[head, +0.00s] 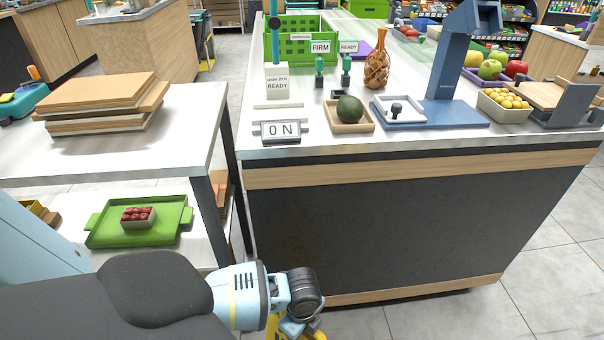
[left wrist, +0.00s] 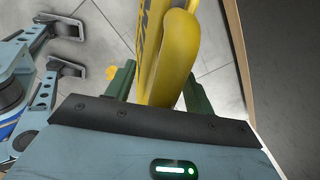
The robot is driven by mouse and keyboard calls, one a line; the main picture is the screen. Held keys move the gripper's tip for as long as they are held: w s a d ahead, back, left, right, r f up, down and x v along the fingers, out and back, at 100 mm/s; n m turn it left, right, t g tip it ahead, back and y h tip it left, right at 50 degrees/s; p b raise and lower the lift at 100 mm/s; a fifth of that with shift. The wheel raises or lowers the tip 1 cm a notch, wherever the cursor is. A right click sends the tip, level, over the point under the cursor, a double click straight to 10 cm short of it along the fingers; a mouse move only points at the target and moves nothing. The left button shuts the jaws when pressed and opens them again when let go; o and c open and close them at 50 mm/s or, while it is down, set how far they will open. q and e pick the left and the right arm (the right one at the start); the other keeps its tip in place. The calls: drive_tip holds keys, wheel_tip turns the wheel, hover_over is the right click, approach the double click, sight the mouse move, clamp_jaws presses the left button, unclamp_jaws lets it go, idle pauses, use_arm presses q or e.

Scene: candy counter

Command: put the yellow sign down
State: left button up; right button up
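The yellow sign (left wrist: 157,50) shows in the left wrist view, with a thick rounded yellow edge and dark lettering on its face. It sits between the two green fingers of my left gripper (left wrist: 160,88), which look closed against it from both sides. In the head view only small yellow parts of the sign (head: 273,326) show at the bottom edge, below my left wrist. Most of the sign is out of frame there. I cannot see its lower end or whether it touches the floor. My right gripper is not seen.
The counter front (head: 380,220) stands just right of my left arm. A white side table (head: 190,125) with stacked boards (head: 105,92) stands at left; its lower shelf holds a green tray (head: 105,236). Grey tiled floor (head: 540,290) is open at the right.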

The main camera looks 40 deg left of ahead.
use_arm(q)
drive_tip(key=shift+r, duration=0.1)
wheel_tip(320, 180, up, 12)
drive_tip(key=p, duration=0.3)
idle(0.4)
